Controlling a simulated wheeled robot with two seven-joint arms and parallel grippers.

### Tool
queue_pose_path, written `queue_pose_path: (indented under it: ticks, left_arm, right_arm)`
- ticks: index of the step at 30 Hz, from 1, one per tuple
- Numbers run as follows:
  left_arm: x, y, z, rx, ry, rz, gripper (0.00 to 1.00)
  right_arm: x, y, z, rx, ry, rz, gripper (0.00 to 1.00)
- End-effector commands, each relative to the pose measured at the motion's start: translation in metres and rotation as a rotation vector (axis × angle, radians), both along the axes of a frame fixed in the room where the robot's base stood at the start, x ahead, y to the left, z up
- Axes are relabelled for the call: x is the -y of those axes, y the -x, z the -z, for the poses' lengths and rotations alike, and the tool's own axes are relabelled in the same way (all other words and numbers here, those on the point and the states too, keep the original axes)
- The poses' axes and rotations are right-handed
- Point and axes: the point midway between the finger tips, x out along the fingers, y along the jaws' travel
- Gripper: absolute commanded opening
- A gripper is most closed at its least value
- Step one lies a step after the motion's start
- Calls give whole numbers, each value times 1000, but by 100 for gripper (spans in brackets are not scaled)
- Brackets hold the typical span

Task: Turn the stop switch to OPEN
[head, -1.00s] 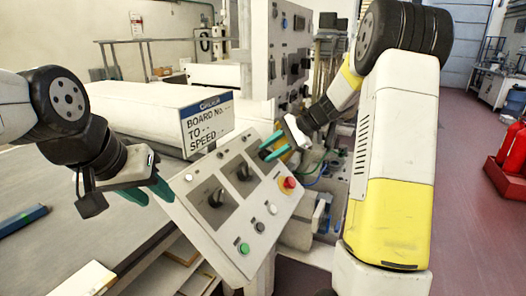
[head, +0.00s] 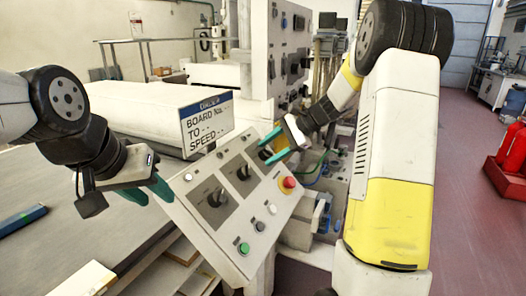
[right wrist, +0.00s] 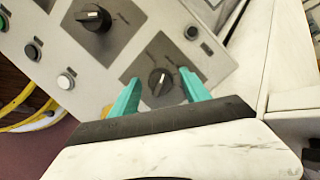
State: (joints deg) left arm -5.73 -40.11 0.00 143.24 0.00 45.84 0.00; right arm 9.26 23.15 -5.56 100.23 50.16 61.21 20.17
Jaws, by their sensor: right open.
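A sloped grey control panel (head: 228,235) carries several black rotary switches on dark square plates. My right gripper (head: 269,147) is open at the panel's upper right, by one of these switches. In the right wrist view that switch (right wrist: 160,82) lies between the two green fingertips (right wrist: 162,78), with a gap on each side. Its pale pointer line slants up to the right. The plate's lettering is too small to read, so I cannot tell which switch is the stop switch. My left gripper (head: 154,196) is open and empty, left of the panel.
A red button (head: 288,182) on a yellow base, a green button (head: 244,248) and small pale buttons sit on the panel. A board-and-speed display (head: 207,124) stands behind it. A blue object (head: 22,218) lies on the table at left.

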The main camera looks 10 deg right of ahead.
Motion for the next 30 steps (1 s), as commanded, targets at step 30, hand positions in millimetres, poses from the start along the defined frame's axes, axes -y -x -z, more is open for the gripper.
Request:
queue_pose_path:
  ticks: [30]
  left_arm:
    - [0, 0, 0, 0, 0, 0, 38]
  right_arm:
    - [54, 24, -53, 9, 11, -9, 55]
